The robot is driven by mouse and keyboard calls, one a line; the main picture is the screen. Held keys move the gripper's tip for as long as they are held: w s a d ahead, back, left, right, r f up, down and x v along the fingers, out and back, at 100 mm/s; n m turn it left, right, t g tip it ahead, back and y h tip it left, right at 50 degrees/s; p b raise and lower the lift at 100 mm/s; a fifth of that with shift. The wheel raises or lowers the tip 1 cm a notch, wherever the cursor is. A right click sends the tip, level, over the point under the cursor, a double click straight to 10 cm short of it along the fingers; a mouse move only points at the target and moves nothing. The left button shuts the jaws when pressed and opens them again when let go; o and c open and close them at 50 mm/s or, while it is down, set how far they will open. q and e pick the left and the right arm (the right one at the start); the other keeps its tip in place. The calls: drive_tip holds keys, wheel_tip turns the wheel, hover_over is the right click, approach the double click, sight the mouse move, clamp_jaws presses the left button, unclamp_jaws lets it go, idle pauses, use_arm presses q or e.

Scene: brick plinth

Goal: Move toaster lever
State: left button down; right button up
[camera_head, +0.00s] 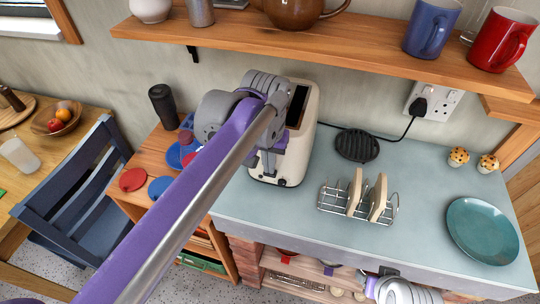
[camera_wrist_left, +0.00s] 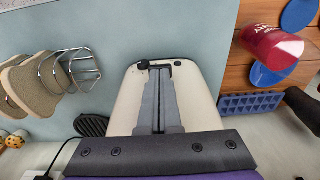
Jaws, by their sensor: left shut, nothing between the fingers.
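The cream toaster (camera_head: 308,125) stands at the left end of the blue-grey worktop, with a dark slot in its top. My left arm partly covers it. My left gripper (camera_head: 268,168) is shut and empty, pointing down at the toaster's near end. In the wrist view, the toaster (camera_wrist_left: 124,100) lies behind the shut fingers (camera_wrist_left: 158,72). A small black lever tab (camera_wrist_left: 172,64) shows around the fingertips. I cannot tell whether they touch it. A dark round knob shows low on the toaster in the head view. Only part of my right arm shows at the bottom.
A toast rack (camera_head: 330,203) with bread slices and a black round trivet (camera_head: 357,145) sit right of the toaster. A teal plate (camera_head: 482,231) is farther right. A wooden shelf (camera_head: 370,35) with mugs overhangs the back. A dark tumbler (camera_head: 163,106) stands left.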

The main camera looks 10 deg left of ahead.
use_arm(q)
drive_tip(key=shift+s+r, duration=0.3)
drive_tip(key=shift+s+r+p, duration=0.2)
drive_tip(key=shift+s+p, duration=0.15)
drive_tip(key=shift+s, duration=0.25)
drive_tip(key=shift+s+r+p, duration=0.15)
drive_tip(key=shift+s+p, duration=0.15)
drive_tip(key=shift+s, duration=0.25)
wheel_tip(320, 180, up, 11)
drive_tip(key=s, duration=0.1)
drive_tip(key=shift+f+p, duration=0.15)
drive_tip(key=shift+p, duration=0.3)
drive_tip(key=shift+a+f, duration=0.1)
drive_tip(key=shift+a, duration=0.05)
drive_tip(key=s+a+f+t, duration=0.1)
drive_tip(key=s+a+f, duration=0.1)
drive_tip(key=f, duration=0.5)
drive_tip(key=s+a+f+t+p, duration=0.1)
drive_tip(key=s+a+f, duration=0.1)
drive_tip(key=s+f, duration=0.3)
drive_tip(key=s+a+f+t, duration=0.2)
drive_tip(key=s+f, duration=0.1)
drive_tip(key=f, duration=0.6)
drive_tip(key=shift+s+a+f, duration=0.2)
drive_tip(key=shift+s+f, duration=0.2)
